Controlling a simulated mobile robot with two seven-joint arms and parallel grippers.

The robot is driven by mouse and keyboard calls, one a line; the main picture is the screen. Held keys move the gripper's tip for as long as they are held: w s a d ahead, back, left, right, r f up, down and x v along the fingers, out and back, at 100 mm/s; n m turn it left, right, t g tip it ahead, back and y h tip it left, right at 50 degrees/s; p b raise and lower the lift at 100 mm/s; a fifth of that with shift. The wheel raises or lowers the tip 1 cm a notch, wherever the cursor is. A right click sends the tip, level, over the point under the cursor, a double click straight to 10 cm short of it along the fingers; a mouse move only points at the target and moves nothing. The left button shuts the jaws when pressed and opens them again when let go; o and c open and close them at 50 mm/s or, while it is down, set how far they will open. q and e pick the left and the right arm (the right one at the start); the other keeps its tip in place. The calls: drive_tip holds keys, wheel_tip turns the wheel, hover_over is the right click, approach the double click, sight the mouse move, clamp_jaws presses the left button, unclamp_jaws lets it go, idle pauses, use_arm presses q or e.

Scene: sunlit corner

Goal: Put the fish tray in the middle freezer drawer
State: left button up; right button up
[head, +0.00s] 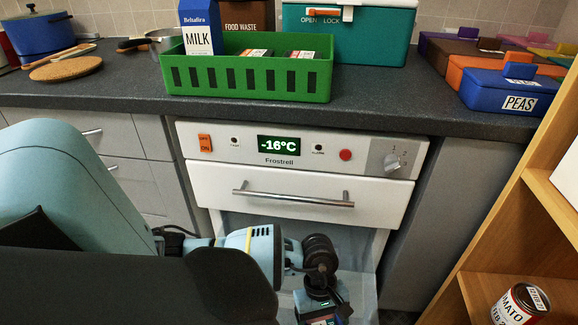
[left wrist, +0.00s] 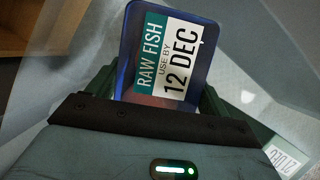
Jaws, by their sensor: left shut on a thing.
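The fish tray (left wrist: 150,60) is a small dark blue tray with a label reading RAW FISH, USE BY 12 DEC. My left gripper (left wrist: 155,100) is shut on its near end. In the head view my left gripper (head: 322,302) is low, in front of the freezer, with the tray (head: 325,320) partly cut off by the bottom edge. The freezer (head: 290,150) reads -16°C. Its upper drawer (head: 310,214) is shut. Below it, a translucent drawer (head: 365,288) stands pulled out under the gripper; my arm hides much of it. I cannot tell whether the tray touches it.
A small white label (left wrist: 283,160) shows at lower right in the wrist view. A wooden shelf (head: 500,200) with a tomato can (head: 520,303) stands close on the right. The counter above holds a green basket (head: 250,85) and a blue PEAS box (head: 508,92).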

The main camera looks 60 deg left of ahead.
use_arm(q)
wheel_tip(320, 180, down, 6)
drive_tip(key=shift+r+b, duration=0.1)
drive_tip(key=shift+b, duration=0.75)
drive_tip(key=shift+f, duration=0.2)
use_arm(e)
drive_tip(key=shift+s+f, duration=0.85)
drive_tip(key=shift+f, duration=0.2)
use_arm(q)
wheel_tip(320, 180, down, 4)
drive_tip(key=shift+r+b, duration=0.15)
drive_tip(key=shift+b, duration=0.5)
drive_tip(key=o, duration=0.8)
drive_tip(key=shift+f, duration=0.2)
drive_tip(key=o, duration=0.4)
use_arm(e)
drive_tip(key=shift+w+f, duration=0.3)
drive_tip(key=shift+f, duration=0.35)
use_arm(q)
drive_tip(key=shift+r, duration=0.15)
use_arm(e)
drive_tip(key=shift+s+d, duration=0.1)
